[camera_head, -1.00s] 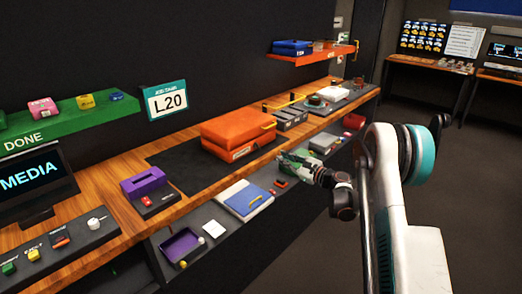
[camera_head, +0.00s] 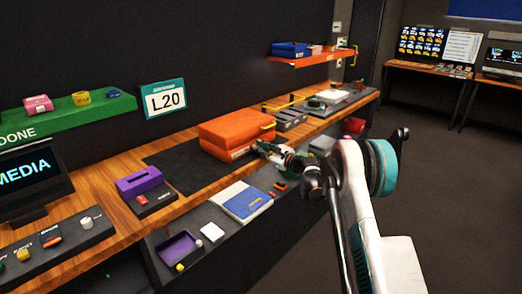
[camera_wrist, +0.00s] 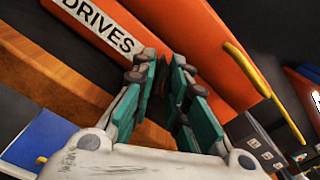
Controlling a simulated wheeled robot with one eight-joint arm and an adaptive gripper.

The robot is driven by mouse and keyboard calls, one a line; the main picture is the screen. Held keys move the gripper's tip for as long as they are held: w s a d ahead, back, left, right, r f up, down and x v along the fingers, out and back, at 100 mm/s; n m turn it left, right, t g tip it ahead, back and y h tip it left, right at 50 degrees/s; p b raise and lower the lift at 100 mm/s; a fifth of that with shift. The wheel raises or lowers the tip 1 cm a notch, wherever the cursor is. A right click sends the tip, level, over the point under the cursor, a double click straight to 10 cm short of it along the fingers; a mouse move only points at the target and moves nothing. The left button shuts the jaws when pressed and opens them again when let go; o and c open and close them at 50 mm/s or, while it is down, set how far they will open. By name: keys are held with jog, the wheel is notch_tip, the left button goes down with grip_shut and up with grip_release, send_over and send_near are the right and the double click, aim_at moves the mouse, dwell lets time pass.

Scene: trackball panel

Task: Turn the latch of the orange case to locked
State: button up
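The orange case (camera_head: 238,130) lies on the wooden counter, and its front edge with a white "DRIVES" label also shows in the wrist view (camera_wrist: 200,35). My gripper (camera_head: 260,147) is at the front right corner of the case in the head view. In the wrist view its two green-padded fingers (camera_wrist: 164,62) point at the orange front, with a narrow gap between the tips and nothing seen held. I cannot tell whether the tips touch the case. The latch is not clearly visible; the fingers may cover it.
A yellow bar (camera_wrist: 265,88) runs close to the right of my fingers in the wrist view. Grey switch boxes (camera_head: 290,120) stand right of the case. A purple block (camera_head: 140,182) stands to the left. A blue-and-white binder (camera_head: 243,201) lies on the lower shelf. The floor at right is free.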

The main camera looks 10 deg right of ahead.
jog(key=shift+c, duration=0.3)
grip_shut()
jog(key=n, duration=0.6)
jog(key=shift+a+f+p, duration=0.1)
jog(key=shift+p, duration=0.2)
jog(key=n, duration=0.6)
jog(key=shift+s+f, duration=0.1)
dwell(0.4)
jog(key=shift+o, duration=0.3)
grip_release()
